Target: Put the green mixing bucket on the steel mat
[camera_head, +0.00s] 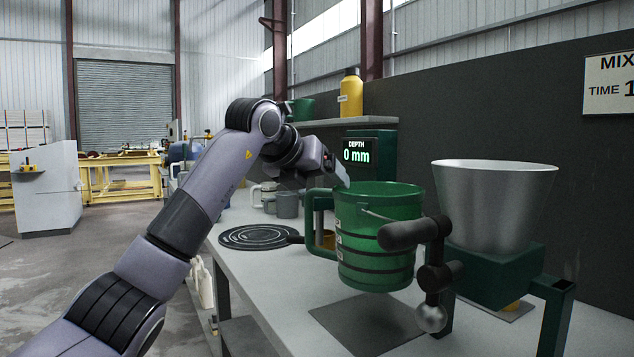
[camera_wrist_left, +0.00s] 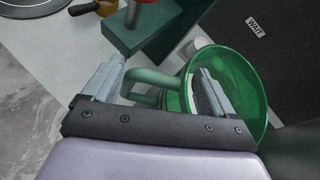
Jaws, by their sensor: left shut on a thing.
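The green mixing bucket (camera_head: 375,230) is upright, or nearly so, and appears to hang above the table. Its side handle (camera_head: 313,220) faces my left arm. My left gripper (camera_head: 338,176) is shut on this handle. In the left wrist view, the handle (camera_wrist_left: 150,76) runs between the fingers and the bucket's open mouth (camera_wrist_left: 240,85) shows to the right. The steel mat (camera_head: 370,324) is a flat dark grey square on the table below the bucket, which partly hides it. My right gripper is not in view.
A steel hopper (camera_head: 493,205) on a green stand is right of the bucket. A dark jointed part with a silver ball (camera_head: 432,318) stands in front of the bucket. A round black plate (camera_head: 258,237), grey mugs (camera_head: 288,204) and a depth display (camera_head: 357,156) are farther back.

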